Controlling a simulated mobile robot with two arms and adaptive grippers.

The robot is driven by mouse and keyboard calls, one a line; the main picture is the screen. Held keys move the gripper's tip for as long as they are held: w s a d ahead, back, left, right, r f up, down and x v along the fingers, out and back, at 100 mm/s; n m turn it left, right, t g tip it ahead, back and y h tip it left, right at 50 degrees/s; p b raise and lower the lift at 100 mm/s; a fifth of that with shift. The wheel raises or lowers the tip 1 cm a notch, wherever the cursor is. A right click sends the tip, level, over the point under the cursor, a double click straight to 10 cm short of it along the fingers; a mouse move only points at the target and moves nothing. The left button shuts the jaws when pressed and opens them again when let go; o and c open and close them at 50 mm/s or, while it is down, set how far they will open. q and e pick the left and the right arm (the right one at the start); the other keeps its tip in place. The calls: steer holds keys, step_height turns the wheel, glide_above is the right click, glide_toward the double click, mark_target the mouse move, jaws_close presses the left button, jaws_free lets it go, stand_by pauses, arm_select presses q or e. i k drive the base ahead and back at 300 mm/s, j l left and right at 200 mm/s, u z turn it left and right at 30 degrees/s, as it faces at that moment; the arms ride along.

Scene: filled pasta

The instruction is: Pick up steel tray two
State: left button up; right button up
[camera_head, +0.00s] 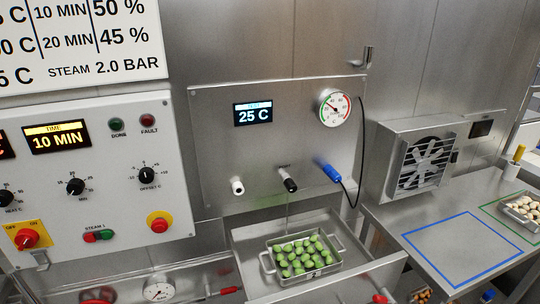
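A steel tray (267,263) with side handles holds several green filled pasta pieces (297,250). It sits inside a steel basin under the wall spouts. A mark on its front face is too small to read surely. A second steel tray (535,221) with pale pieces stands at the right edge of the view, cut off by the frame, inside a green outline on the bench. I cannot tell from the marks which one is tray two. Neither of my grippers shows in this view.
The steel basin (247,240) has raised walls around the tray. A blue-outlined square (462,250) on the right bench is empty. A fan box (425,162) stands at the back of the bench. A control panel (85,190) fills the left. A 25 C display (253,114) is above the spouts.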

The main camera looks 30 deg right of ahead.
mark_target(295, 258)
steer(key=k+j+z, duration=0.15)
steer(key=z, duration=1.2)
